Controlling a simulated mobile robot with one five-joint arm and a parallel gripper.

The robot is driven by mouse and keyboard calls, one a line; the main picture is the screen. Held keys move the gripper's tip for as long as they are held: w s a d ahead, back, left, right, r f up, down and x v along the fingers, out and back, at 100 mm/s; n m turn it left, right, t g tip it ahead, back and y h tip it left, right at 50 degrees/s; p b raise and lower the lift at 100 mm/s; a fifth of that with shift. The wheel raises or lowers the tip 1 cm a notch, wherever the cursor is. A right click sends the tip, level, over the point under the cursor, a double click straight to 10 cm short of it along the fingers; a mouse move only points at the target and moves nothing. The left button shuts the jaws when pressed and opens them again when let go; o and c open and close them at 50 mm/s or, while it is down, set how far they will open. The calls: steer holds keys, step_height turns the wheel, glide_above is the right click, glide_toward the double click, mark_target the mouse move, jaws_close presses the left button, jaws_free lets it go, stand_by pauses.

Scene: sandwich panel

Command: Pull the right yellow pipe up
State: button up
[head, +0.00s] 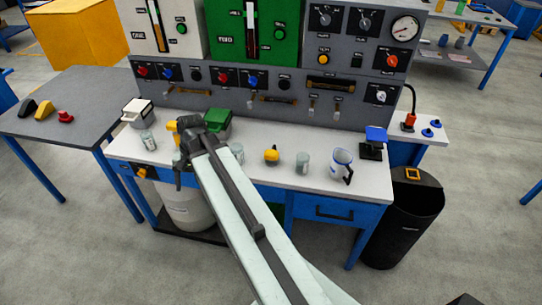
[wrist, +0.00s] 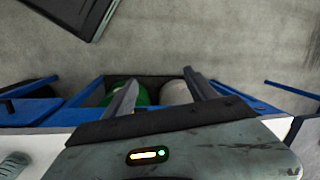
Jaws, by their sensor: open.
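Low on the grey panel, in the head view, are two brass-yellow horizontal bars that look like pipes. The left yellow pipe (head: 174,92) is under the red and blue knobs, and the right yellow pipe (head: 279,99) is further right; both look level. My gripper (head: 179,170) is in front of the bench's left part, below and left of the right pipe and apart from it. In the wrist view my gripper (wrist: 160,92) is open, with nothing between its fingers. It faces the bench's front edge and floor; no yellow pipe shows there.
The white bench top holds a green box (head: 217,121), a yellow-topped item (head: 271,156), a mug (head: 341,163) and small jars. Another brass-coloured bar (head: 331,83) sits higher on the panel. A black bin (head: 408,220) stands at the bench's right.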

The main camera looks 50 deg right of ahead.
mark_target(272, 152)
steer(key=d+m+t+b, duration=0.1)
steer(key=d+m, duration=0.3)
steer(key=d, duration=0.3)
steer(key=s+d+f+m+t+y+b, duration=0.1)
steer(key=d+m, duration=0.3)
steer(key=d, duration=0.4)
steer(key=s+d+m+t+y+b, duration=0.1)
steer(key=d+m, duration=0.3)
steer(key=d, duration=0.3)
steer(key=shift+s+d+f+m+t, duration=0.15)
steer(key=shift+d+f+m+t, duration=0.05)
steer(key=shift+f+m+t, duration=0.15)
steer(key=s+d+r+m+t+b, duration=0.15)
steer(key=s+d+m, duration=0.25)
steer(key=d, duration=0.4)
steer(key=s+d+m+t+b, duration=0.1)
steer(key=s+d+m+t, duration=0.1)
steer(key=s+d+m, duration=0.4)
steer(key=shift+n, duration=0.75)
steer(key=b+x, duration=0.1)
steer(key=x, duration=0.1)
steer(key=w+d+b+x, duration=0.1)
steer(key=b+x, duration=0.1)
steer(key=x, duration=0.1)
steer(key=b+x, duration=0.2)
steer(key=x, duration=0.1)
steer(key=shift+w+d+r, duration=0.1)
steer(key=shift+w+r, duration=0.05)
steer(key=shift+w, duration=0.45)
jaws_close()
